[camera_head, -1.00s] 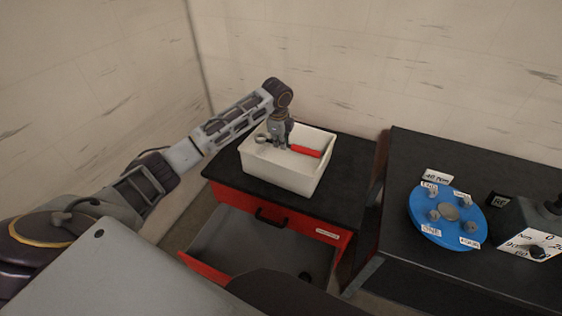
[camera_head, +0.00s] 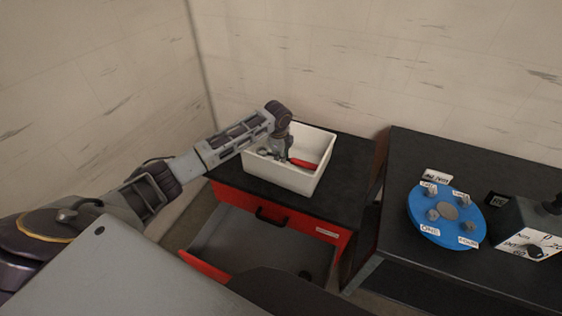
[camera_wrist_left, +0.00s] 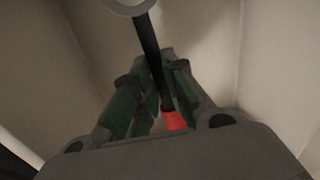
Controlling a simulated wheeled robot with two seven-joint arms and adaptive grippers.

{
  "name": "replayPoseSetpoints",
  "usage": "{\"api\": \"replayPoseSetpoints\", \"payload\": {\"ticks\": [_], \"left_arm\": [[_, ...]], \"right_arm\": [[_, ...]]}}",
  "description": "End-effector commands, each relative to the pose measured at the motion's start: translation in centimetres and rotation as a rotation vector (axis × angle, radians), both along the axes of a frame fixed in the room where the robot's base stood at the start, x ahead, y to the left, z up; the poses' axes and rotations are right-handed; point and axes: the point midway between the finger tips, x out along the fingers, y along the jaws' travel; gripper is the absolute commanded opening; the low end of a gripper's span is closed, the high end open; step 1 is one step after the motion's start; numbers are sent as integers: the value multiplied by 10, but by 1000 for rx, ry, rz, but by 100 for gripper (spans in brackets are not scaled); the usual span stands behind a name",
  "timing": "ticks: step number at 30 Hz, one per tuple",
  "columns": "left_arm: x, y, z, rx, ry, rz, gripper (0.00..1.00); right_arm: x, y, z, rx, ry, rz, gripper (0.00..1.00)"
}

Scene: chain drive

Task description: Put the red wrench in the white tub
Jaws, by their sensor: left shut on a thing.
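The red wrench (camera_head: 304,164) has a red handle and a dark shaft with a grey ring end. The white tub (camera_head: 292,180) stands on the black top of a red drawer cabinet. My left gripper (camera_head: 283,155) is shut on the wrench and holds it inside the tub, below the rim. In the left wrist view the shaft (camera_wrist_left: 148,45) passes between the fingers of the gripper (camera_wrist_left: 152,100), with part of the red handle (camera_wrist_left: 174,121) behind. Whether the wrench touches the tub floor is hard to tell. My right gripper is not in view.
The cabinet's red drawer (camera_head: 205,265) is open below the tub. To the right, a black bench (camera_head: 405,165) carries a blue disc (camera_head: 437,238) with several posts and labels, and a grey box with a dial (camera_head: 535,235). Black cabinet top (camera_head: 350,185) right of the tub is clear.

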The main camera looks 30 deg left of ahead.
Motion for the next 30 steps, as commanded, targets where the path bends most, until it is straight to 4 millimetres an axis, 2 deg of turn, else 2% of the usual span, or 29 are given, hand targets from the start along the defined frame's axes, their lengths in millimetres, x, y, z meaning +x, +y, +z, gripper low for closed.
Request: {"api": "replayPoseSetpoints", "payload": {"ticks": [10, 24, 25, 30], "left_arm": [[0, 0, -32, -1, 1, 0, 0], [0, 0, -37, -1, -1, 0, 0], [-1, 0, -38, 0, 1, 0, 15], [-1, 0, -38, 0, 1, -1, 35]], "right_arm": [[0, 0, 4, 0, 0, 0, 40], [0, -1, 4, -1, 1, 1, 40], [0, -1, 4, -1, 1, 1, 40], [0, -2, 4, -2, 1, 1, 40]]}}
